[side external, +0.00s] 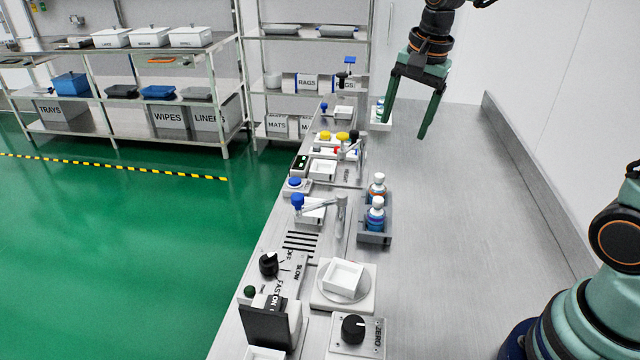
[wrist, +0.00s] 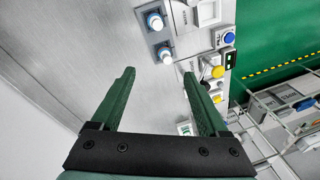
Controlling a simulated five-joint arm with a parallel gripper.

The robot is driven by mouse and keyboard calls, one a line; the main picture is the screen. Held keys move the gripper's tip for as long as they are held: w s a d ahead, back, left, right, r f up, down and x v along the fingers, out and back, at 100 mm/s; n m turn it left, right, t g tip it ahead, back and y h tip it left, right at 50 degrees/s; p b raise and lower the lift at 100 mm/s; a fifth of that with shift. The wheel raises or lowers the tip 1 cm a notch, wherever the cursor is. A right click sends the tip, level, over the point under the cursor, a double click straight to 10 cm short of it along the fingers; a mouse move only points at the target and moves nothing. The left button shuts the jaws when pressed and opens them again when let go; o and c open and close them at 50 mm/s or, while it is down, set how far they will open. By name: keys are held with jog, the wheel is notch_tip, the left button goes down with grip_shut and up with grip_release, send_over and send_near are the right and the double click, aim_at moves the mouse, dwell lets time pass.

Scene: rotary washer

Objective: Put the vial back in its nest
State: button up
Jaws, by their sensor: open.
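Two white-capped vials with blue bodies, the nearer vial (side external: 376,214) and the farther vial (side external: 377,187), stand upright in a grey holder (side external: 374,239) beside the row of controls. They also show in the wrist view as a nearer vial (wrist: 165,54) and a farther vial (wrist: 154,20). A small white-and-blue item (side external: 380,103) stands on a white block (side external: 376,126) farther back, partly hidden by my left finger; I cannot tell if it is a vial. My gripper (side external: 404,130) is open and empty above the bench, right of that block; its fingers also show in the wrist view (wrist: 160,74).
A row of buttons, knobs and white trays runs along the bench's left edge, with a blue-topped lever (side external: 298,202) left of the holder. A white dish (side external: 343,276) sits on a round plate in front. The bench (side external: 465,220) is clear to the right.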

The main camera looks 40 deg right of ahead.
jog(key=s+a+n+t, duration=0.3)
jog(key=s+n, duration=0.9)
jog(key=n, duration=0.1)
jog(key=shift+s+r, duration=0.2)
dwell(0.7)
